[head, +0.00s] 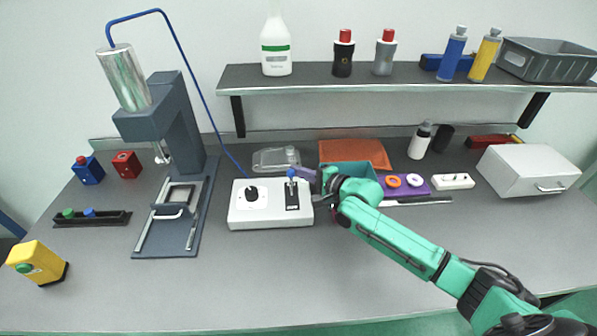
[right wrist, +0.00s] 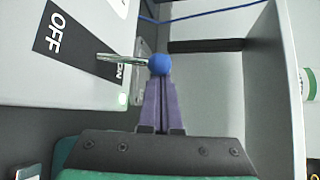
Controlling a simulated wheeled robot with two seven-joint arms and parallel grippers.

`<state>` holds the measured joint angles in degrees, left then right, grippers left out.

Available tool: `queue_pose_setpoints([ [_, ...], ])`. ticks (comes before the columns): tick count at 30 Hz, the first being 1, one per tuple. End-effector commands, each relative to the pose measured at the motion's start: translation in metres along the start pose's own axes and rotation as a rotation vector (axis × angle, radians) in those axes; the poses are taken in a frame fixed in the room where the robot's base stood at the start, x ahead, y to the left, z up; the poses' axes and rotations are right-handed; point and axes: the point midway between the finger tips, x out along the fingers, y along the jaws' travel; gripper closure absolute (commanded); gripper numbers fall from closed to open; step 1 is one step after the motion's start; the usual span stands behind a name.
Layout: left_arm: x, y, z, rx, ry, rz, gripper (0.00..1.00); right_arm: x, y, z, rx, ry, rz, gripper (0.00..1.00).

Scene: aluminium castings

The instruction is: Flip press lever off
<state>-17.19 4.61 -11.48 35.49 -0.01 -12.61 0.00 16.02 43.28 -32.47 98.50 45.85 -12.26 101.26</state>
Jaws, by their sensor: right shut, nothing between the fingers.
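The white control box (head: 270,217) stands mid-table, joined by a blue hose to the press (head: 180,120). Its lever has a metal shaft and a blue knob (head: 291,173), standing out from a black plate. In the right wrist view the blue knob (right wrist: 160,64) is at the fingertips, the OFF label (right wrist: 55,33) is at the upper left and the ON label (right wrist: 120,75) is on the gripper's side. My left gripper is out of view.
A teal bin (head: 345,167) is just behind my right gripper. A purple tray (head: 412,194) with rings and a white drawer box (head: 530,172) stand to the right. The shelf (head: 400,85) carries several bottles above.

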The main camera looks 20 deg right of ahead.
Motion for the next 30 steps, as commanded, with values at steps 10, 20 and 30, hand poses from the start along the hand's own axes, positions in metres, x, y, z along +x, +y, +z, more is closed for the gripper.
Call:
queue_pose_setpoints([
  [10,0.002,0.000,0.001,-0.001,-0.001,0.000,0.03,-0.003,0.001,0.003,-0.034,-0.001,-0.040,1.00],
  [20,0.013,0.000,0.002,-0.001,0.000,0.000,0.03,-0.011,0.003,0.010,-0.146,-0.001,-0.162,1.00],
  [30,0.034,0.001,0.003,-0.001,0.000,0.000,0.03,-0.026,0.008,0.024,-0.264,-0.002,-0.291,1.00],
])
